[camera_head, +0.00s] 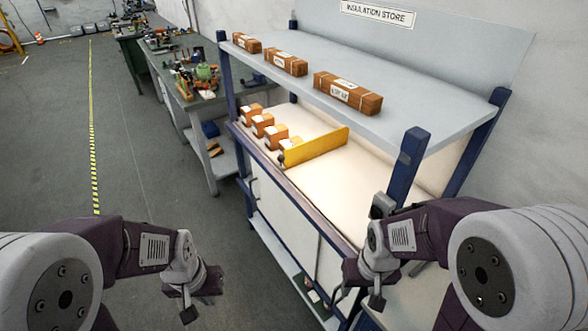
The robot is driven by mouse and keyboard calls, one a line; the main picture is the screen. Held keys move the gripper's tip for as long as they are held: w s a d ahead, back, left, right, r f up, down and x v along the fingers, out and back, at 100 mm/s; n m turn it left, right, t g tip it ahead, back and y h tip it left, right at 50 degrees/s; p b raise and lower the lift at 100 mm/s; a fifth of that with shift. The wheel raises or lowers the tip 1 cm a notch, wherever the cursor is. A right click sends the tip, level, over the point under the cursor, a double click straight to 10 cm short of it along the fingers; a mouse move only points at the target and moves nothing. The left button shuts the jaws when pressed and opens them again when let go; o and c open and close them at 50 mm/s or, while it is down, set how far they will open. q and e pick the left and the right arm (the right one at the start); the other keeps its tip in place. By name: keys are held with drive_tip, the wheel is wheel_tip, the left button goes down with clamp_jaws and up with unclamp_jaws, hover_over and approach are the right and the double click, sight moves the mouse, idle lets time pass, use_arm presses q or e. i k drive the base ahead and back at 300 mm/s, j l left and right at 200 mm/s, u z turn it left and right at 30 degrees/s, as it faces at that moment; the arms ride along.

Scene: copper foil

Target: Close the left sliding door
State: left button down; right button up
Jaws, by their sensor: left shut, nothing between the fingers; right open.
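A workbench with a blue frame (250,190) and a pale front stands right of centre. A white panel (280,212) fills the left part of its front, below the worktop edge, and looks like the left sliding door. A second pale panel (329,262) lies nearer me, with a dark upright line between them. How far either stands open I cannot tell. My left gripper (190,298) is shut and empty, over the floor left of the bench and apart from it. My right gripper (360,288) is open at the bench's near end, hiding part of its front; contact is unclear.
A yellow upright board (316,147) and several small boxes (263,122) stand on the worktop. An upper shelf (400,112) carries three brown packages. A cluttered grey bench (196,98) stands behind. The floor (150,175) on the left is clear.

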sight(301, 238)
drive_tip(key=i+j+z, duration=0.1)
drive_tip(key=i+j, duration=0.25)
drive_tip(key=i+j+z, duration=0.1)
drive_tip(key=i+j, duration=0.25)
drive_tip(key=j, duration=0.2)
drive_tip(key=l, duration=0.3)
drive_tip(key=k, duration=0.05)
